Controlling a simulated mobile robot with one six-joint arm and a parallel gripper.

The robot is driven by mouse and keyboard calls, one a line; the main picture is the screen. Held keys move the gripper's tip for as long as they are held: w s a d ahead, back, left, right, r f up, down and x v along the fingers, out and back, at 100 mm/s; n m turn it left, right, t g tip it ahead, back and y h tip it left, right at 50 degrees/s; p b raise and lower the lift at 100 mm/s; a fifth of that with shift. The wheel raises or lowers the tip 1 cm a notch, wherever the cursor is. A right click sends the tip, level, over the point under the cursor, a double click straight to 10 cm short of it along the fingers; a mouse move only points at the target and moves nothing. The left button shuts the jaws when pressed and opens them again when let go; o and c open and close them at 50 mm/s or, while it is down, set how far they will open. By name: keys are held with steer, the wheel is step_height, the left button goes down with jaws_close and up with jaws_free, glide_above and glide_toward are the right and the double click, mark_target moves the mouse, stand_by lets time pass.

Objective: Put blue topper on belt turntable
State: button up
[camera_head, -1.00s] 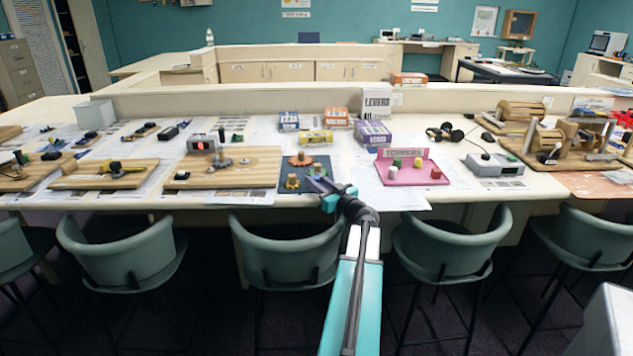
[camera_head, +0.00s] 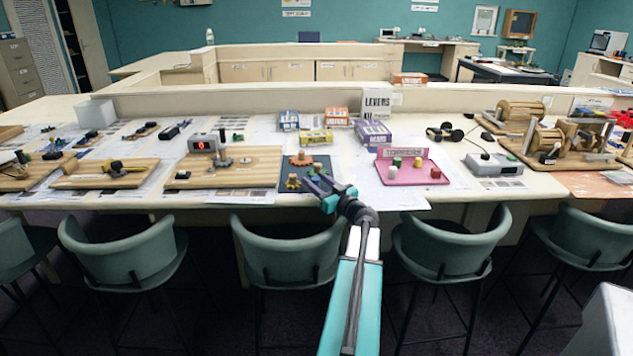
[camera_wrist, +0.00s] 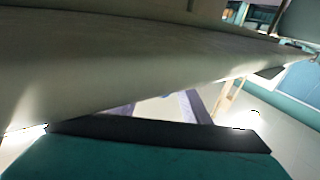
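My gripper (camera_head: 321,187) has dark purple fingers and is over the front edge of the table, in front of the dark mat (camera_head: 286,172). Whether the fingers hold anything is too small to tell. In the wrist view, purple parts show on both sides of a bright gap, and a large pale surface hides the fingertips. A pink tray (camera_head: 411,178) to the right of my gripper holds a white topper (camera_head: 392,173), a green topper (camera_head: 397,162) and a red topper (camera_head: 435,173). I make out no blue topper. I cannot tell which apparatus is the belt turntable.
A wooden board (camera_head: 250,168) with a red digital display (camera_head: 200,144) lies left of the mat. Small boxes (camera_head: 372,132) stand behind. A grey device (camera_head: 495,165) and wooden roller rigs (camera_head: 550,142) are at right. Chairs (camera_head: 288,250) line the table's front.

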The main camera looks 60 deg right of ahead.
steer(key=shift+f, duration=0.65)
steer(key=shift+r+b, duration=0.3)
steer(key=shift+r, duration=0.1)
steer(key=v, duration=1.2)
steer(key=shift+r, duration=0.35)
steer(key=shift+d, duration=0.1)
